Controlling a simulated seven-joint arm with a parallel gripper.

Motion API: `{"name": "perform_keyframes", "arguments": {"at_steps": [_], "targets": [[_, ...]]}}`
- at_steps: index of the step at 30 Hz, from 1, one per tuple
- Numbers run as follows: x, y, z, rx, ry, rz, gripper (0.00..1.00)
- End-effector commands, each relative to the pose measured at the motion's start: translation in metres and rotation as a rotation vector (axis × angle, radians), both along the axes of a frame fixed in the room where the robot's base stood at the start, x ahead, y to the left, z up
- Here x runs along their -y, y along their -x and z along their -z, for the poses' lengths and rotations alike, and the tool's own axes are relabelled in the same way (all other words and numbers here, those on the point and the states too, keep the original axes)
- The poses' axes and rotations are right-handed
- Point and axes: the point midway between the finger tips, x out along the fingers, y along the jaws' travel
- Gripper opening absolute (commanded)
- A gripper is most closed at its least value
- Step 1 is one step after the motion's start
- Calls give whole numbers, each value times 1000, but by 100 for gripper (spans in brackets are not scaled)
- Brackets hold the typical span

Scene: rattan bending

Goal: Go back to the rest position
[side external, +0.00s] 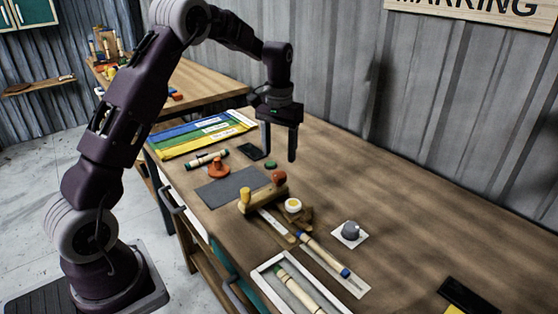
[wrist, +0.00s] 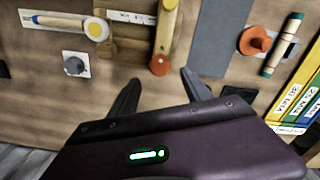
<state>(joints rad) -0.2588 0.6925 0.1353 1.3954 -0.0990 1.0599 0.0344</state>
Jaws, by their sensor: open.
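My gripper (side external: 279,143) hangs above the back part of the workbench, its two fingers pointing down and apart. In the wrist view its fingers (wrist: 162,88) are spread with nothing between them. A wooden bending jig (side external: 262,200) with a yellow peg and an orange-red knob stands on the bench below and in front of the gripper. The jig also shows at the top of the wrist view (wrist: 165,30). The gripper is apart from all the objects on the bench.
A grey mat (side external: 230,187), an orange knob piece (side external: 218,168) and a green-ended stick (side external: 207,159) lie left of the jig. Coloured folders (side external: 200,136) lie at the far left. A blue-ended stick (side external: 323,252), a grey knob (side external: 351,231) and a white tray (side external: 262,271) lie nearer. The bench's right side is largely clear.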

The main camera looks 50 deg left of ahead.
Motion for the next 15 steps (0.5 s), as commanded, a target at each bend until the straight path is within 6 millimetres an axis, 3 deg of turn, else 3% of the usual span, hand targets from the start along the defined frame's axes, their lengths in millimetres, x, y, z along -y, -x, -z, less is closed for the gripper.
{"name": "perform_keyframes", "arguments": {"at_steps": [9, 11, 12, 14, 15], "targets": [[4, 2, -9, 9, -1, 5, 57], [14, 11, -28, 34, -3, 19, 57], [25, 21, -48, 61, -5, 35, 57], [48, 46, -83, 113, -9, 69, 57], [64, 68, -104, 150, -13, 96, 57]]}}
